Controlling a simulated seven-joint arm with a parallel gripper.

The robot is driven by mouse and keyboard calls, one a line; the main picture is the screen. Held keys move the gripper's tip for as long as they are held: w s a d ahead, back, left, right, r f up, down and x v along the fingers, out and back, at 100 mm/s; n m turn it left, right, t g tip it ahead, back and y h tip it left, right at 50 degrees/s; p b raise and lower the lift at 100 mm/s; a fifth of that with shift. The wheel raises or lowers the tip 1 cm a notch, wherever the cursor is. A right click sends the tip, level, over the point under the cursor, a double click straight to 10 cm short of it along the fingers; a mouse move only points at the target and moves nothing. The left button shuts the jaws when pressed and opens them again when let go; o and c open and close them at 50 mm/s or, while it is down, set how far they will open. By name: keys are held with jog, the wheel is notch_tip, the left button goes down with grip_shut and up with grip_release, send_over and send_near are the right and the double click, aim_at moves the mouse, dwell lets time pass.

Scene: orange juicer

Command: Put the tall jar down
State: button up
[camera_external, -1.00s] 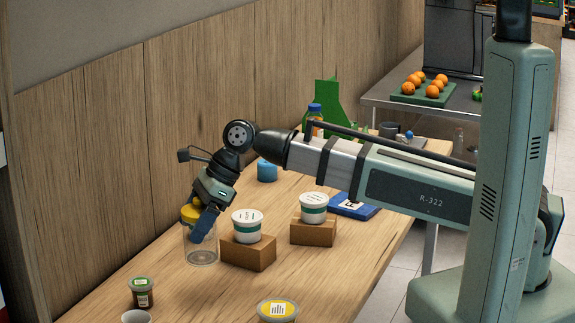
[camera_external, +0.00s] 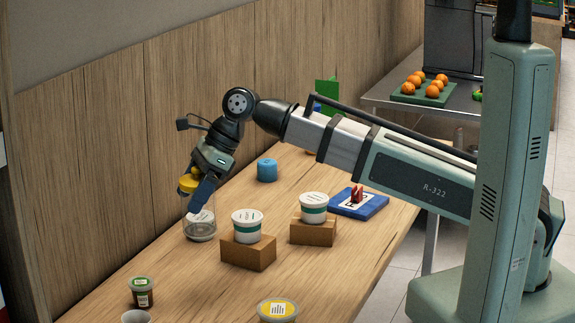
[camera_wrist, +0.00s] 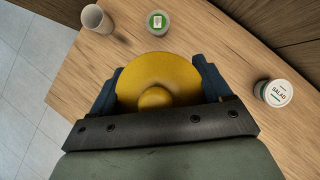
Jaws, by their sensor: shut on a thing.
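The tall jar (camera_external: 200,230) is clear glass, with a yellow lid (camera_external: 188,184) above it, at the left of the table in the external view. My gripper (camera_external: 200,193) points down there, and a blue finger covers part of the jar's upper end. In the wrist view the round yellow lid (camera_wrist: 155,75) with its knob sits between my blue fingers, which are shut on it. The lid hides the glass below in that view. I cannot tell whether the jar's base touches the table.
A white tub (camera_external: 247,227) on a wooden block (camera_external: 248,253) stands close right of the jar. Another tub (camera_external: 313,207) stands on a second block. A small green-lidded jar (camera_external: 142,291) and a cup (camera_external: 136,317) are nearer the front. A blue can (camera_external: 267,170) stands behind.

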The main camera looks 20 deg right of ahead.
jog(key=w+d+m, duration=0.1)
jog(key=w+d, duration=0.6)
jog(key=w, duration=0.5)
jog(key=w+d+m, duration=0.1)
jog(key=w+d, duration=0.5)
jog(key=w, duration=0.6)
jog(key=w+d+m+t, duration=0.1)
jog(key=w+d, duration=0.8)
jog(key=d, duration=0.2)
jog(key=w+d+t, duration=0.1)
jog(key=w+d, duration=0.7)
jog(key=d, duration=0.3)
jog(key=shift+d+f, duration=0.15)
jog(key=shift+f, duration=7.45)
jog(key=o, duration=1.2)
jog(key=shift+f, duration=0.15)
jog(key=v, duration=1.2)
jog(key=shift+r, duration=0.25)
